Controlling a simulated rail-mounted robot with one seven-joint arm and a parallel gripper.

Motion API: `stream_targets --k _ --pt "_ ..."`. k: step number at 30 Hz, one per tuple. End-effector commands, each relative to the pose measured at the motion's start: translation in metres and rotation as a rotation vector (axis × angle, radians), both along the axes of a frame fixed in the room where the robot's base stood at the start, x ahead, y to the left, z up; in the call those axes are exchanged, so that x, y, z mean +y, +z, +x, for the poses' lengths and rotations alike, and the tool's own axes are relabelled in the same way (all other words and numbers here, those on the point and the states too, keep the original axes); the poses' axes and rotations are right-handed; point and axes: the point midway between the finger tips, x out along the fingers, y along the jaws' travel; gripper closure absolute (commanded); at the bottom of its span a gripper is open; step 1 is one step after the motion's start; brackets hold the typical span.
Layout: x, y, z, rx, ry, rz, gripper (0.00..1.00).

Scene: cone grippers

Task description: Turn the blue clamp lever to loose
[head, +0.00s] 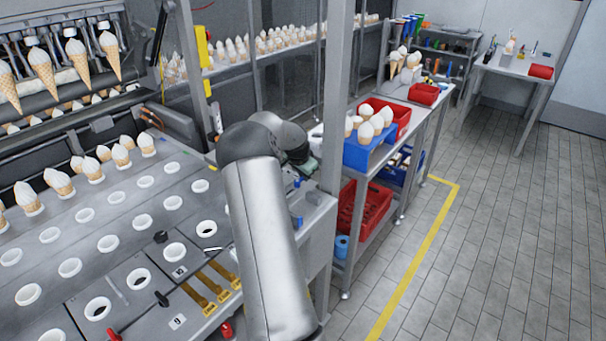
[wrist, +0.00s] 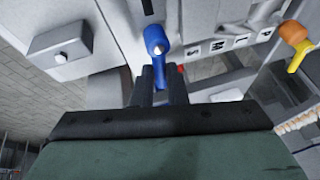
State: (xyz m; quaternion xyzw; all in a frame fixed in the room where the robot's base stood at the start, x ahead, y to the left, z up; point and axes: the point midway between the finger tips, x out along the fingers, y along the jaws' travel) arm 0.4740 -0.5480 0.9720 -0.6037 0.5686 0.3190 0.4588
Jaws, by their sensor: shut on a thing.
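The blue clamp lever (wrist: 155,38) shows in the wrist view at top centre, with its round pivot end above my fingers. Its arm runs down between the two dark fingers of my gripper (wrist: 160,82), which is shut on it. In the head view my silver arm covers most of the place where the gripper works, so the grip cannot be seen there. Small blue parts (head: 296,221) show on the machine's side, just right of my arm.
In the wrist view, a grey box with a knob (wrist: 60,57) is at left, and an orange knob (wrist: 293,32) and a yellow lever (wrist: 300,57) at right. In the head view, a metal post (head: 337,100) stands close behind my arm. A shelf with a blue crate (head: 368,152) stands right.

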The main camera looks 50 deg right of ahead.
Motion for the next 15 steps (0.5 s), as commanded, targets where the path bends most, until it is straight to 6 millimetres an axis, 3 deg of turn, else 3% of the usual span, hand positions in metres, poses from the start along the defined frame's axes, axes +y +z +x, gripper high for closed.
stream_targets --k 15 --pt "0.0058 -0.0005 -0.0088 0.002 -0.453 -0.004 1.0"
